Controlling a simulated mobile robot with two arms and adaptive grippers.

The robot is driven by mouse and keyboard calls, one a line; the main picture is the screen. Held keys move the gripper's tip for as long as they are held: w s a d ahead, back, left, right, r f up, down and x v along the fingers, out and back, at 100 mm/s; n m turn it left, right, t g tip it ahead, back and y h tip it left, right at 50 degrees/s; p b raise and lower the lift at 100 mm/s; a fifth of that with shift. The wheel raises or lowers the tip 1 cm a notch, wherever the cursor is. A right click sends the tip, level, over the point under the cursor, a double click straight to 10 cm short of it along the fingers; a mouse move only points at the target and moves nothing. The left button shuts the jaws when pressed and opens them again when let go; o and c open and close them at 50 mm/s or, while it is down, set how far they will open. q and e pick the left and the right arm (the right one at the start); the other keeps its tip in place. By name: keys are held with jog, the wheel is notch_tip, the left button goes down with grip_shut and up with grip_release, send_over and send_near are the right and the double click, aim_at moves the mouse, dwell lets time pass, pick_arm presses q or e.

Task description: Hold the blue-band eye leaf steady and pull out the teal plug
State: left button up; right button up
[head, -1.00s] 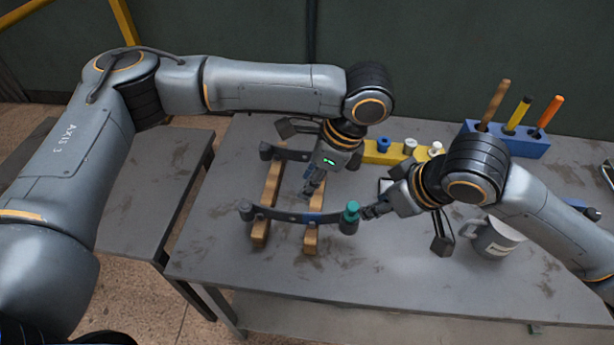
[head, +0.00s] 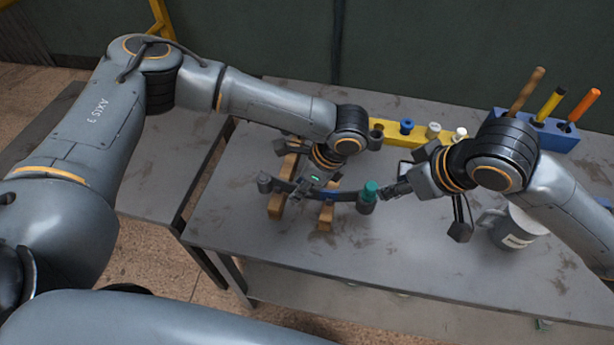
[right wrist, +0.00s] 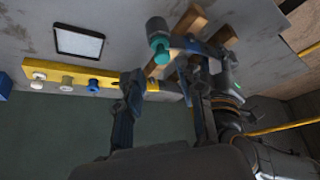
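The dark curved eye leaf (head: 345,196) lies across wooden blocks on the table. Its blue band is small beside my left gripper and partly hidden. The teal plug (head: 369,190) stands in the eye at the leaf's right end; it also shows in the right wrist view (right wrist: 160,48). My left gripper (head: 303,192) is down at the leaf, left of the band; its fingertips are too hidden to tell if they are closed. My right gripper (head: 400,192) is just right of the plug. In the right wrist view its fingers (right wrist: 160,85) stand apart, with the plug beyond them, not gripped.
A yellow rack (head: 385,131) with several plugs stands behind. A blue block (head: 556,137) holding tools is at the back right. A grey mug (head: 515,228) stands below my right forearm. A second leaf is mostly hidden behind my left gripper. The front table is clear.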

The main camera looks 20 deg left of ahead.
pick_arm(q)
jog(key=shift+a+f, duration=0.1)
jog(key=shift+f, duration=0.05)
jog(key=shift+c, duration=0.4)
grip_shut()
